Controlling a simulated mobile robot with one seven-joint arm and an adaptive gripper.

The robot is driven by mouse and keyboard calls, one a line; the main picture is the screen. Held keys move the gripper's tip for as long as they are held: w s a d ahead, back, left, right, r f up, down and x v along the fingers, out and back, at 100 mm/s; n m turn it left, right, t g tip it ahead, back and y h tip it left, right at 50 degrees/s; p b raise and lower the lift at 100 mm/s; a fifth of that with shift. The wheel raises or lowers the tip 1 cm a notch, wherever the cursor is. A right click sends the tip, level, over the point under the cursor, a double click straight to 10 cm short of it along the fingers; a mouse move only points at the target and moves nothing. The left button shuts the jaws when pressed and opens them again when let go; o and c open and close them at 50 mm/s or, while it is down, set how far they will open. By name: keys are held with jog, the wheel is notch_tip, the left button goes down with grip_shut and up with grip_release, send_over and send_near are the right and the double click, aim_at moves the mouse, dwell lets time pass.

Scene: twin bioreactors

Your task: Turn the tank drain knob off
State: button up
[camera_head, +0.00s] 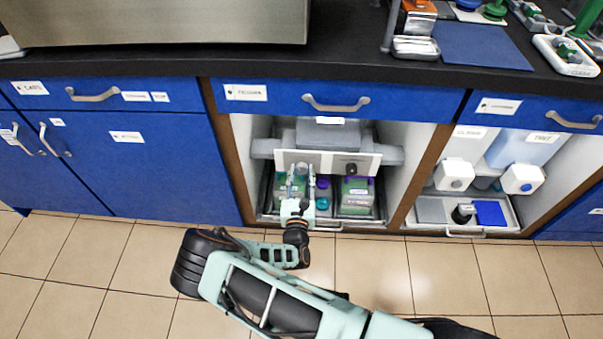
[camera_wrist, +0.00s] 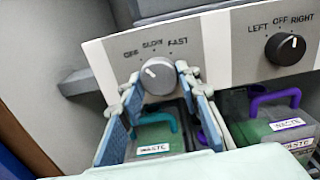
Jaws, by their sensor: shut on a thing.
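A grey round knob (camera_wrist: 159,76) sits on a pale panel (camera_wrist: 105,58) below the labels OFF, SLOW and FAST. A short white mark shows on its face; I cannot tell exactly which label it points to. My gripper (camera_wrist: 160,78) has its two blue fingers on either side of the knob, shut on it. In the head view my gripper (camera_head: 297,186) reaches into the open cabinet bay at the panel's left part and hides most of the grey knob. A black knob (camera_wrist: 285,48) marked LEFT, OFF, RIGHT is to the right on the same panel.
Below the panel stand waste containers with a teal handle (camera_wrist: 158,125) and a purple handle (camera_wrist: 274,98), close under my fingers. A right bay holds two white dispensers (camera_head: 456,174). The tiled floor in front is clear.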

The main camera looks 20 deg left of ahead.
jog(key=shift+c, duration=0.7)
jog(key=shift+r+n+p, duration=0.15)
jog(key=shift+n+p, duration=0.15)
jog(key=shift+p, duration=0.1)
jog(key=shift+n+p, duration=0.3)
jog(key=shift+n, duration=0.4)
jog(key=o, duration=1.2)
jog(key=shift+c, duration=0.2)
notch_tip(320, 180, up, 10)
jog(key=shift+f, duration=0.15)
jog(key=shift+d, duration=0.1)
